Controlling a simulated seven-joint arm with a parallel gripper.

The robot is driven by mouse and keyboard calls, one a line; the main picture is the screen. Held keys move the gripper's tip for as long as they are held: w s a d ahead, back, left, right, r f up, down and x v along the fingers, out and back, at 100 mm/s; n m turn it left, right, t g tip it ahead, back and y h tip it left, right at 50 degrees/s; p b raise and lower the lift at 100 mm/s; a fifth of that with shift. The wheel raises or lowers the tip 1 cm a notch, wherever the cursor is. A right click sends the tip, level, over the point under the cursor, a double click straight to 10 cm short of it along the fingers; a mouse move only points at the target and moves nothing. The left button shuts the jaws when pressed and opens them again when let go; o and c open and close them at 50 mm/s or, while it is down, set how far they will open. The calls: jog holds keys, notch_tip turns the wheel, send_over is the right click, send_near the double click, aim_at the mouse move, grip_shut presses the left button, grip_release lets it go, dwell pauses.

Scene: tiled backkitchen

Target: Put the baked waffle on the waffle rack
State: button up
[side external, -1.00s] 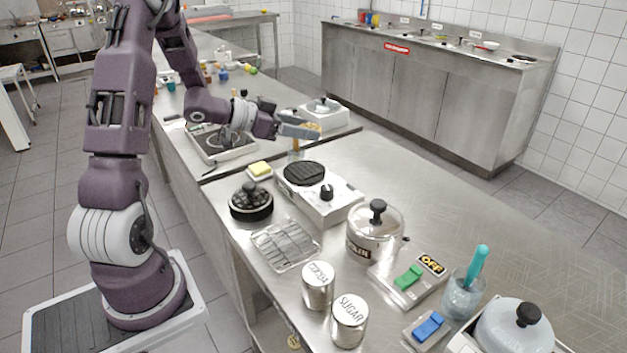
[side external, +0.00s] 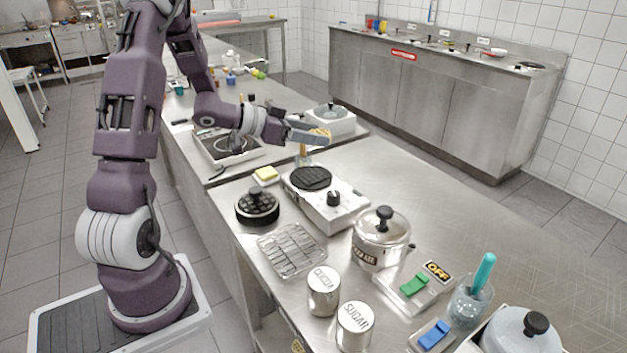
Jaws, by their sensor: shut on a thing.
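The baked waffle (side external: 321,132) is a small golden-yellow piece at the tip of my gripper (side external: 312,134). My gripper is shut on it and partly hides it. They are above the counter, behind the round black waffle plate (side external: 311,178), which sits on a white appliance with a black knob. The likely waffle rack (side external: 291,248) is a silver wire rack, lying flat and empty at the counter's front left.
A steel pot (side external: 381,238) stands right of the rack. Cocoa (side external: 323,291) and sugar (side external: 354,327) tins stand in front of it. The counter's right rear is clear.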

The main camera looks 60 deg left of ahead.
aim_at(305, 177)
jog(key=f, duration=0.3)
jog(key=a+f, duration=0.1)
jog(key=f, duration=0.2)
jog(key=a+f, duration=0.1)
jog(key=f, duration=0.3)
jog(key=shift+s+a+f, duration=0.1)
jog(key=shift+s+a, duration=0.1)
jog(key=shift+s, duration=0.1)
jog(key=shift+f, duration=0.15)
jog(key=o, duration=1.4)
